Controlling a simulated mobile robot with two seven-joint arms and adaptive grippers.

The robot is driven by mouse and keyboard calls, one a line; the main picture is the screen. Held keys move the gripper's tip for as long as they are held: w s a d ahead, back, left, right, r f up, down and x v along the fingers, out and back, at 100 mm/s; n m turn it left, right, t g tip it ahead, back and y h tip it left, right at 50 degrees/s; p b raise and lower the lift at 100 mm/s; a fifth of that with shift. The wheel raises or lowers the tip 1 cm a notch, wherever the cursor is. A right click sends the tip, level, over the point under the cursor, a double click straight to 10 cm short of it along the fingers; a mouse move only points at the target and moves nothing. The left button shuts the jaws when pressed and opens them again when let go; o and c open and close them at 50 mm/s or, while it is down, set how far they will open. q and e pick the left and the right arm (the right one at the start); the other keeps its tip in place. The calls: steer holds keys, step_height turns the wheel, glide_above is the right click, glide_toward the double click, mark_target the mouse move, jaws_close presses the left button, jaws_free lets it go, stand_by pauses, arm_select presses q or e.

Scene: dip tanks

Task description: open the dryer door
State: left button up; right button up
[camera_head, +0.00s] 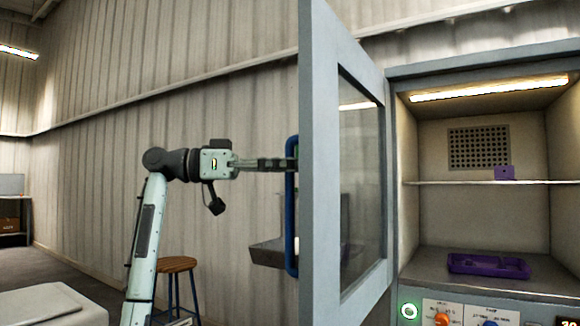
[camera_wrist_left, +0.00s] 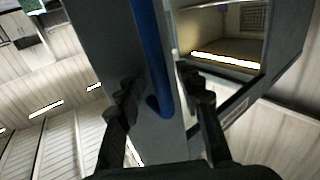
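The dryer door (camera_head: 342,180) is a grey framed panel with a window. It stands swung wide open to the left of the dryer (camera_head: 395,130), hinged at the cabinet's left side. Its blue bar handle (camera_head: 291,225) is upright on the door's outer face. My left gripper (camera_head: 288,163) is at the handle's upper part. In the left wrist view the handle (camera_wrist_left: 148,45) runs between the two spread fingers of the gripper (camera_wrist_left: 160,88), with a gap on each side. The fingertips are partly hidden in the head view. My right gripper is out of view.
Inside the lit dryer, a purple tray (camera_head: 488,266) lies on the floor and a small purple item (camera_head: 504,173) sits on the wire shelf (camera_head: 440,183). A control panel (camera_head: 470,313) is below. A wooden stool (camera_head: 177,265) stands behind my left arm.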

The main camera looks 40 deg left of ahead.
arm_select(q)
steer(key=v, duration=1.1)
steer(key=shift+s+a, duration=0.3)
